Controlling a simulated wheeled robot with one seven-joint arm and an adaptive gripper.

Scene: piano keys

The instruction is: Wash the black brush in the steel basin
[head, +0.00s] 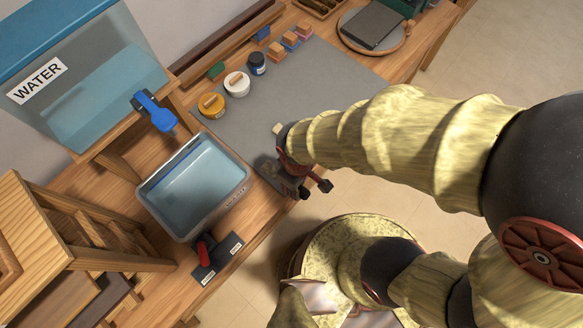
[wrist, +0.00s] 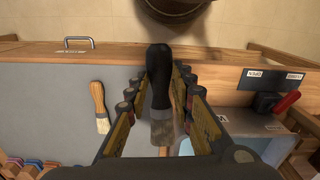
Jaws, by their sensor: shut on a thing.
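My gripper (wrist: 160,88) is shut on the black brush (wrist: 158,72). In the head view my gripper (head: 287,176) is just right of the steel basin (head: 241,190), over the table's front edge; the brush cannot be made out clearly there. The basin is rectangular and holds bluish water (head: 199,180). Part of the basin also shows at the right of the wrist view (wrist: 272,127).
A blue tap (head: 154,110) on the WATER tank (head: 90,90) hangs above the basin's back. A red switch (head: 203,248) sits in front of it. Jars (head: 237,84) stand on the grey mat (head: 320,80). A wooden-handled brush (wrist: 99,105) lies nearby.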

